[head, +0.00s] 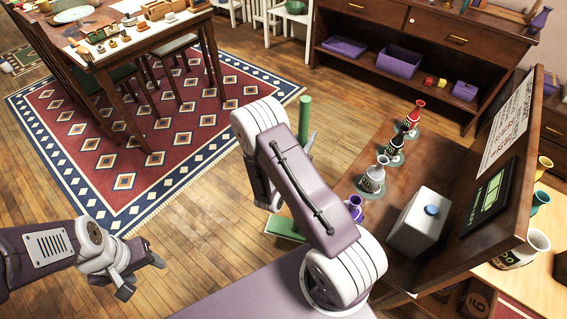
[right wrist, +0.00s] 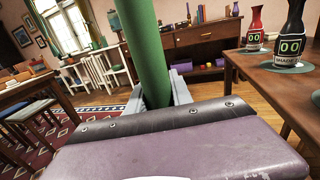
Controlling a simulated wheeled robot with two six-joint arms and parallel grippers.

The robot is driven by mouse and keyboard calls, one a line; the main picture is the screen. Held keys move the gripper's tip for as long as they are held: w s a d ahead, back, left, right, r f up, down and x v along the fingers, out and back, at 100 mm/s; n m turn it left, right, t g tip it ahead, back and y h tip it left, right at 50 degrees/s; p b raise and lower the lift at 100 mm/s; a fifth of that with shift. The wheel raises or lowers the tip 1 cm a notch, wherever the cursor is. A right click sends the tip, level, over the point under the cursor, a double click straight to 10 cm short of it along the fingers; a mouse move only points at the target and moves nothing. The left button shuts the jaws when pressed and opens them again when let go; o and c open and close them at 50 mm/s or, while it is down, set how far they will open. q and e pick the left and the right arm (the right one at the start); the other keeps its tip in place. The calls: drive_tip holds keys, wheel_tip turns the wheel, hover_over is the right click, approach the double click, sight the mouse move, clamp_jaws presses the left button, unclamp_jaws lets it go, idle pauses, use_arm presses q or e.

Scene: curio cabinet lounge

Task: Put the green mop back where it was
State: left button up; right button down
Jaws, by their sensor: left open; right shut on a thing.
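The green mop stands roughly upright in the head view. The top of its handle (head: 304,118) shows above my right arm and its flat green foot (head: 285,228) shows below, near the wooden floor. My right arm hides the middle of the mop. My right gripper (right wrist: 156,93) is shut around the green handle (right wrist: 145,45), which rises between its fingers in the right wrist view. I cannot tell whether the foot touches the floor. My left gripper (head: 142,277) is open and empty at the lower left, over the floor.
A side table (head: 347,185) with several numbered vases and a white box (head: 418,222) stands close on the right. A low cabinet (head: 430,101) with purple bins is at the back. A dining table (head: 155,48) stands on the patterned rug (head: 100,163). Floor between is clear.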

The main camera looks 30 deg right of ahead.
drive_tip(key=w+a+f+b, duration=0.3)
drive_tip(key=w+a+f, duration=0.1)
drive_tip(key=f, duration=0.4)
drive_tip(key=shift+w+a, duration=0.4)
drive_tip(key=shift+a, duration=0.25)
drive_tip(key=shift+f, duration=0.15)
drive_tip(key=c, duration=1.1)
unclamp_jaws()
drive_tip(key=shift+f, duration=0.1)
drive_tip(key=shift+c, duration=0.2)
